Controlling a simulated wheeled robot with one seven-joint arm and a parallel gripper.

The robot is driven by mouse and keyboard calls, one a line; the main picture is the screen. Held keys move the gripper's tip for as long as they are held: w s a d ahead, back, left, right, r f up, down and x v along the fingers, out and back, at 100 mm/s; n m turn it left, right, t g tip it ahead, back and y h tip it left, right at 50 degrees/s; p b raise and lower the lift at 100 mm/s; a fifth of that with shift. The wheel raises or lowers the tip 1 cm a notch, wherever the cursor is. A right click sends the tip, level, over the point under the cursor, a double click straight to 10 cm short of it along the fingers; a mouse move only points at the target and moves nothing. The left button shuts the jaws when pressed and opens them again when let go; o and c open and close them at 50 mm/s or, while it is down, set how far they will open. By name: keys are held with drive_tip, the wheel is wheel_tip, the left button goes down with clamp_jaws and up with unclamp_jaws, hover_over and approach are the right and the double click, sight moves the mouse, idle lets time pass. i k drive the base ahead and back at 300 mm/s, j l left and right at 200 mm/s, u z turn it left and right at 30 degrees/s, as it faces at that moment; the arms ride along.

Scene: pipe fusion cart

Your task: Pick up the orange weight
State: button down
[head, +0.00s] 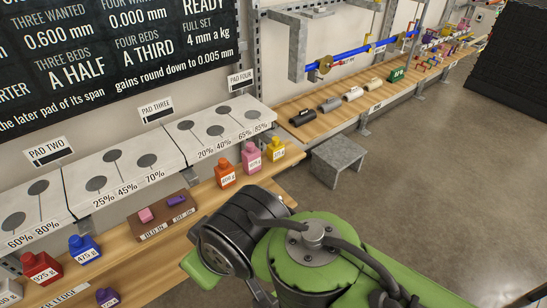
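The orange weight (226,174), a small block with a knob on top and a pale label, stands upright on the wooden shelf below the pad four panel. A pink weight (252,160) and a yellow weight (275,150) stand to its right in the same row. My green and black arm fills the lower middle of the head view, in front of the shelf. My gripper cannot be seen, so whether it is open or shut does not show. Nothing covers the orange weight.
A brown tray (150,233) with pink and purple pieces lies left of the orange weight. Blue (84,248) and red (42,268) weights stand farther left. White pad panels (120,165) rise behind. A grey metal stand (338,160) is on the right; open floor lies beyond.

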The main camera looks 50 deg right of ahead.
sight(224, 173)
drive_tip(key=i+j+z, duration=0.1)
drive_tip(key=i+z, duration=0.2)
drive_tip(key=i+j+z, duration=0.25)
drive_tip(key=i, duration=0.25)
